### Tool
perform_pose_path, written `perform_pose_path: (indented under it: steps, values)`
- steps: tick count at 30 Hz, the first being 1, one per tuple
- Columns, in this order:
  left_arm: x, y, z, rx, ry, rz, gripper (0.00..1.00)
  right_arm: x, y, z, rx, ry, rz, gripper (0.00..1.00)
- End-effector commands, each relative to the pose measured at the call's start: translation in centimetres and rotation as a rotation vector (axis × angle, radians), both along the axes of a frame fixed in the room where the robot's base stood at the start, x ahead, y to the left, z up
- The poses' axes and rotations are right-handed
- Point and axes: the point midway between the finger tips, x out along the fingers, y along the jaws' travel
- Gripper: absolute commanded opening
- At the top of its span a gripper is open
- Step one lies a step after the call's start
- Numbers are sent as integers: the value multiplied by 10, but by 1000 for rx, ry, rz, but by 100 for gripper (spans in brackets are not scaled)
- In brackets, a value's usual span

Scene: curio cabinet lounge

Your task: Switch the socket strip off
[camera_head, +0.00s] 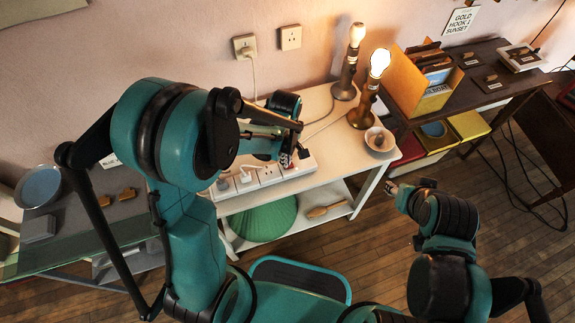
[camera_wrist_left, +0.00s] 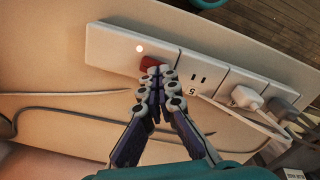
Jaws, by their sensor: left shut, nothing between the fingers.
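The white socket strip (camera_head: 268,174) lies on the white shelf top, partly hidden behind my left gripper. In the left wrist view the strip (camera_wrist_left: 107,45) runs diagonally, with a red switch (camera_wrist_left: 151,62) and a glowing indicator light (camera_wrist_left: 139,48) at its left end. My left gripper (camera_head: 286,160) is shut and empty, its tips (camera_wrist_left: 158,84) right at the red switch and covering part of it. I cannot tell whether they touch it. My right gripper (camera_head: 394,188) is low at the right, away from the strip; I cannot tell whether it is open.
Two lit lamps (camera_head: 379,64) (camera_head: 357,35) and a small bowl (camera_head: 379,139) stand on the same shelf. Cables (camera_wrist_left: 70,113) lie beside the strip. A yellow box (camera_head: 408,85) stands on the dark table at right.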

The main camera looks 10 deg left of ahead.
Motion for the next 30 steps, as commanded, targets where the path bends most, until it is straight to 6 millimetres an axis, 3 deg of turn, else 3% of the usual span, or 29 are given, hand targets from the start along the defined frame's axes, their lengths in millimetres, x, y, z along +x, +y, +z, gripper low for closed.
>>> perform_pose_path:
  steps: [17,30]
  values:
    - [0,0,-7,0,0,0,0,0,0,-6,0,0,0,40]
    - [0,0,24,0,0,0,0,0,0,18,0,0,0,40]
